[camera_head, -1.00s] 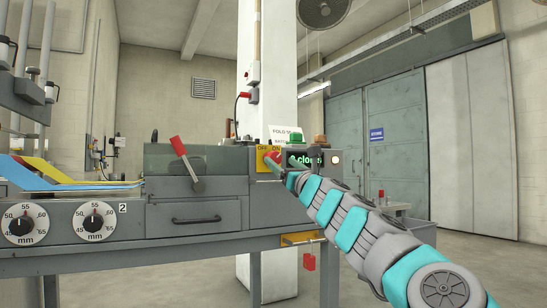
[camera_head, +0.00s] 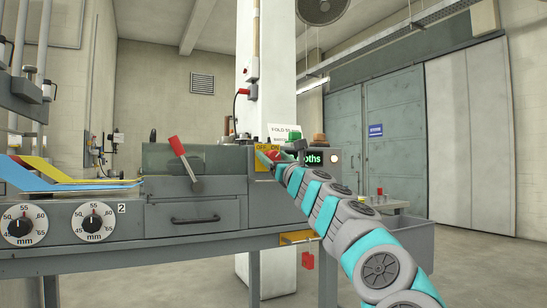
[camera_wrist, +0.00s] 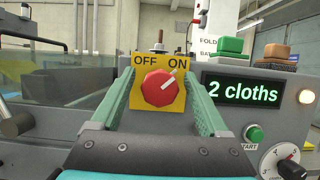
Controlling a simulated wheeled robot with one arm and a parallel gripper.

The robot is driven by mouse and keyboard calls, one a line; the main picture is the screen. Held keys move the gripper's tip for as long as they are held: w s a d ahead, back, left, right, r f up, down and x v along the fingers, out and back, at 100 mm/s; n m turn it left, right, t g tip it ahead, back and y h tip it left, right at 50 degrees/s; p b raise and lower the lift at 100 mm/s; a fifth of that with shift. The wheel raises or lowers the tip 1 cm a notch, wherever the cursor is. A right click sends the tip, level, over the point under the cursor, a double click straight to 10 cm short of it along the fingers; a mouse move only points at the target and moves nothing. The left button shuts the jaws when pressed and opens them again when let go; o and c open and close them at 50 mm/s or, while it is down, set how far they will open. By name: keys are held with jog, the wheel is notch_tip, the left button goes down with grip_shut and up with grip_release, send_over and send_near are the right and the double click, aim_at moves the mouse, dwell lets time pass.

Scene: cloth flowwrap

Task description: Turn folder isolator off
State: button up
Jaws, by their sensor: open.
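The folder isolator is a red rotary knob (camera_wrist: 160,88) on a yellow plate (camera_wrist: 139,107) marked OFF at upper left and ON at upper right. Its pale pointer mark aims up and right toward ON. My gripper (camera_wrist: 160,85) is open in the wrist view, with one green finger on each side of the plate and knob. Whether the fingers touch the knob cannot be told. In the head view the yellow plate (camera_head: 262,147) shows at the machine's right end, and my arm partly hides the knob.
A green display (camera_wrist: 242,92) reads "2 cloths", with a green start button (camera_wrist: 253,133) and a white dial (camera_wrist: 287,162) below. Green and brown blocks (camera_wrist: 231,47) sit on top. A red-handled lever (camera_head: 178,146) stands left, beside a clear cover.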

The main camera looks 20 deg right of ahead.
grip_shut()
dwell(0.5)
